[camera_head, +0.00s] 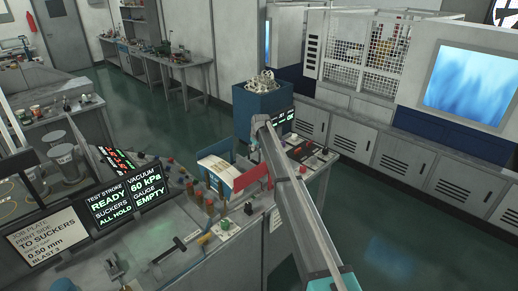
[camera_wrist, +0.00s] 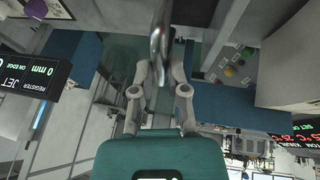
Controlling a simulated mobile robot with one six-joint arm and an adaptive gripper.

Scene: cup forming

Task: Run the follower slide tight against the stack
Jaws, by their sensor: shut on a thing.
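In the wrist view, my gripper (camera_wrist: 160,82) is shut on a shiny metal piece (camera_wrist: 160,38), which looks like the handle of the follower slide. In the head view, my arm reaches from the lower right to the feeder bench, and its bend hides most of the gripper and what it holds. The stack of pale blanks (camera_head: 220,170) lies in a blue-sided holder at the middle of the bench. A red block (camera_head: 250,178) stands at its right end. I cannot tell whether the follower touches the stack.
Dark display panels (camera_head: 127,200) stand at the left, one reading READY and EMPTY. Small knobs and a black-handled tool (camera_head: 170,250) occupy the bench front. The green floor at the right is clear.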

